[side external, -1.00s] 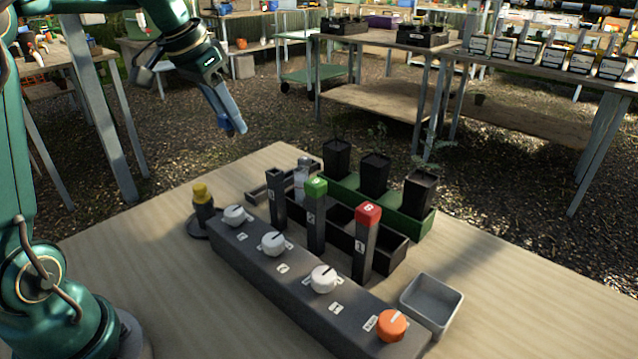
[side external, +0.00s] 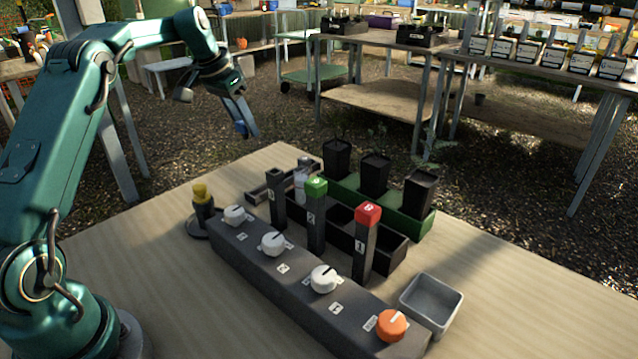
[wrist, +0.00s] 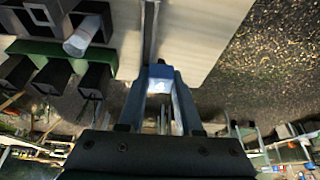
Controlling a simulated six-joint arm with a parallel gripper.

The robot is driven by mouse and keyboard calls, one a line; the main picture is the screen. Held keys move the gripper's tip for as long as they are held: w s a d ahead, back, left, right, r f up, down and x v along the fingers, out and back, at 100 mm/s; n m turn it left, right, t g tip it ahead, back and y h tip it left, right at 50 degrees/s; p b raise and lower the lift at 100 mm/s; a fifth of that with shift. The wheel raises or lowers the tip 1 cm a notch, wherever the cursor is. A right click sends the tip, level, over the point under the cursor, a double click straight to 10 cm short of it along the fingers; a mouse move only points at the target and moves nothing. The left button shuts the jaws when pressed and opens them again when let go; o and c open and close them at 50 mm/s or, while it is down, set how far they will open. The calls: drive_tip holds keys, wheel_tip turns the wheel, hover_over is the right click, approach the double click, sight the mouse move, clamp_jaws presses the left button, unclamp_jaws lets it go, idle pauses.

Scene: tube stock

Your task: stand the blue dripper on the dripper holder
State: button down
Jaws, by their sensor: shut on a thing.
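My gripper (side external: 247,133) is in the air beyond the far left edge of the wooden table, with its fingers pointing down. It is shut on the blue dripper (wrist: 160,73), a small blue block between the fingertips in the wrist view. In the side view the dripper (side external: 241,127) is a small blue patch at the fingers, mostly hidden. Several dark upright posts stand on the table: one bare-topped (side external: 277,200), one green-capped (side external: 316,215) and one red-capped (side external: 366,240). I cannot tell for certain which fixture is the dripper holder. The dripper is apart from all of them.
A dark console (side external: 300,295) with white knobs and an orange knob runs along the front. Black pots stand in a green tray (side external: 411,222). A yellow-topped piece (side external: 202,200), a clear bottle (side external: 301,182) and a grey bin (side external: 450,309) stand nearby. The left table surface is clear.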

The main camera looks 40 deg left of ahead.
drive_tip(key=shift+m, duration=0.3)
drive_tip(key=f, duration=0.2)
drive_tip(key=w+d+f, duration=0.1)
drive_tip(key=f, duration=0.2)
drive_tip(key=d+f, duration=0.1)
drive_tip(key=f, duration=0.2)
drive_tip(key=shift+w+d, duration=0.25)
drive_tip(key=shift+w, duration=0.15)
drive_tip(key=shift+f, duration=2.5)
drive_tip(key=shift+s+f, duration=0.1)
drive_tip(key=shift+f, duration=0.15)
drive_tip(key=c, duration=0.5)
unclamp_jaws()
drive_tip(key=shift+d, duration=0.15)
drive_tip(key=shift+w+a+v, duration=0.1)
drive_tip(key=shift+a+v, duration=0.05)
drive_tip(key=shift+v, duration=0.8)
drive_tip(key=shift+w+a+v, duration=0.1)
drive_tip(key=shift+v, duration=0.85)
drive_tip(key=shift+w+a+v, duration=0.1)
drive_tip(key=shift+a+v, duration=0.05)
drive_tip(key=shift+v, duration=0.85)
